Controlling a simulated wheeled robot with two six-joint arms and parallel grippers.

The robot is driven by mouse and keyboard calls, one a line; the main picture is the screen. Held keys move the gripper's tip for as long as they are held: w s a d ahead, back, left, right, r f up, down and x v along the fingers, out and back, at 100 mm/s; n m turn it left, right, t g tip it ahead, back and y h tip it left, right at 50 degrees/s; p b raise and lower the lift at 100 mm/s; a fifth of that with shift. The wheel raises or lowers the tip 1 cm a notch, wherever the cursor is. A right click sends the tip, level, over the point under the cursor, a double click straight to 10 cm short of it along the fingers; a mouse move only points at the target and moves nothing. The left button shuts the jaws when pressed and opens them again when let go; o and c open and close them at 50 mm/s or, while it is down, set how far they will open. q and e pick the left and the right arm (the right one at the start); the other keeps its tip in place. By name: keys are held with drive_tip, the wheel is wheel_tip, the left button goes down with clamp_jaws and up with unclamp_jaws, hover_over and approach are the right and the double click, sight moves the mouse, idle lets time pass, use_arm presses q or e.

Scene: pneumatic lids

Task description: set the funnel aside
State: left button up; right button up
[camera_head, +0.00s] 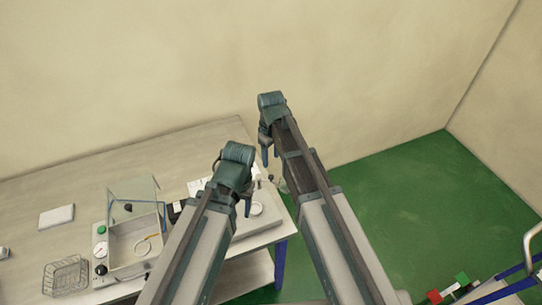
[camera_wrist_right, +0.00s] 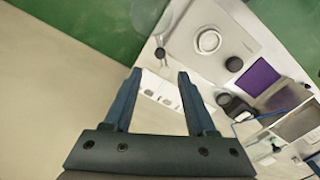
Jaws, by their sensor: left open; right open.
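I cannot make out the funnel for certain. A pale, partly see-through shape (camera_head: 280,184) at the table's right end may be it, and a clear shape (camera_wrist_right: 146,14) near the table edge in the right wrist view may be the same thing. My right gripper (camera_head: 270,156) is open and empty, high near the table's right end; its two fingers also show apart in the right wrist view (camera_wrist_right: 159,76). My left gripper (camera_head: 236,190) is open over the right part of the table and hides some of what lies below.
An open box (camera_head: 122,246) with a raised lid holds a tan ring. A wire basket (camera_head: 66,275) and a white pad (camera_head: 56,216) lie left. A grey device with a round white disc (camera_wrist_right: 208,41) stands near a purple panel (camera_wrist_right: 257,78). Green floor (camera_head: 405,200) lies right.

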use_arm(q)
wheel_tip(320, 180, up, 4)
drive_tip(key=p, duration=0.3)
drive_tip(key=shift+r, duration=0.1)
use_arm(e)
wheel_tip(320, 180, up, 4)
drive_tip(key=shift+r, duration=0.1)
use_arm(q)
wheel_tip(320, 180, down, 17)
drive_tip(key=b, duration=1.7)
use_arm(e)
drive_tip(key=s+f+m, duration=0.1)
drive_tip(key=s+f, duration=0.4)
drive_tip(key=s, duration=0.1)
drive_tip(key=s+f+m, duration=0.2)
drive_tip(key=s+f, duration=0.4)
drive_tip(key=s+d+f+m+h, duration=0.1)
drive_tip(key=s+f+m, duration=0.1)
drive_tip(key=s+f, duration=0.4)
drive_tip(key=shift+s, duration=0.6)
use_arm(q)
drive_tip(key=shift+s, duration=0.1)
